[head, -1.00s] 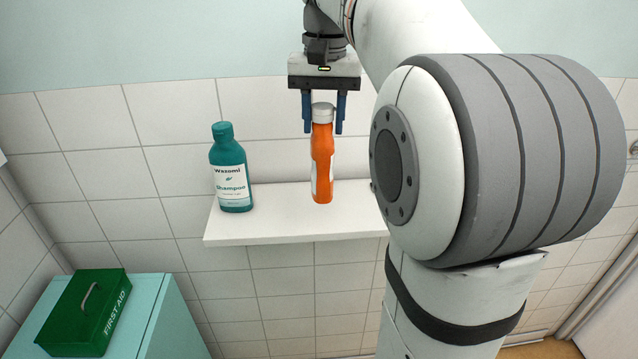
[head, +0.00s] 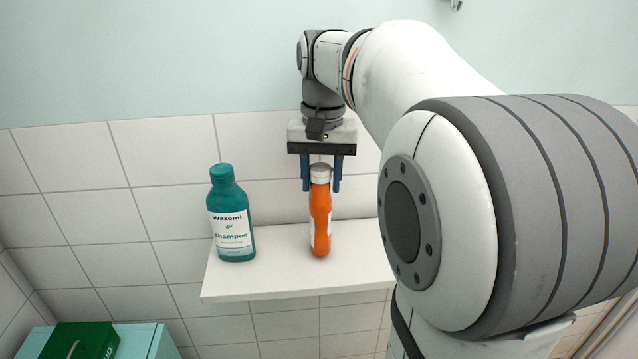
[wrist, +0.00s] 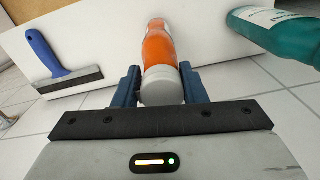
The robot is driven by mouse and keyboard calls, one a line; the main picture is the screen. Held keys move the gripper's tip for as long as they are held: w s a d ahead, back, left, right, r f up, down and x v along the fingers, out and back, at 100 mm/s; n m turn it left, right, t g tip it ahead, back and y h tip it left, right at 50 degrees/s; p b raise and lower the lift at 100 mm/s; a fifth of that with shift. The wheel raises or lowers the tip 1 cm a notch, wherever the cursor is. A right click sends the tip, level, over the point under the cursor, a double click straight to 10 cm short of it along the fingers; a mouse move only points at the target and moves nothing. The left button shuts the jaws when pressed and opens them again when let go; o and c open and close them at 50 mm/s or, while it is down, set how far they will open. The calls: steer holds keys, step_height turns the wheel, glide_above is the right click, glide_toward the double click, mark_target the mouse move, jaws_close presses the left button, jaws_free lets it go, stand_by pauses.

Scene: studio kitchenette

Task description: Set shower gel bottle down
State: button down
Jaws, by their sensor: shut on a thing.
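The shower gel bottle (head: 320,222) is orange with a grey-white cap and a pale label. It is upright over the white wall shelf (head: 290,285). Its base looks at or very close to the shelf top; I cannot tell if it touches. My gripper (head: 321,188) points down from above, its blue fingers on either side of the bottle's cap end, shut on it. The wrist view also shows the bottle (wrist: 157,45) between the fingers (wrist: 160,88).
A teal shampoo bottle (head: 232,215) stands on the shelf to the left, with a gap between. In the wrist view a blue-handled scraper (wrist: 62,66) lies on the shelf at the other side. A green first-aid box (head: 80,342) sits on a cabinet at lower left.

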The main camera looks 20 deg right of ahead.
steer(key=shift+f, duration=0.55)
steer(key=c, duration=0.9)
jaws_free()
steer(key=shift+f, duration=0.15)
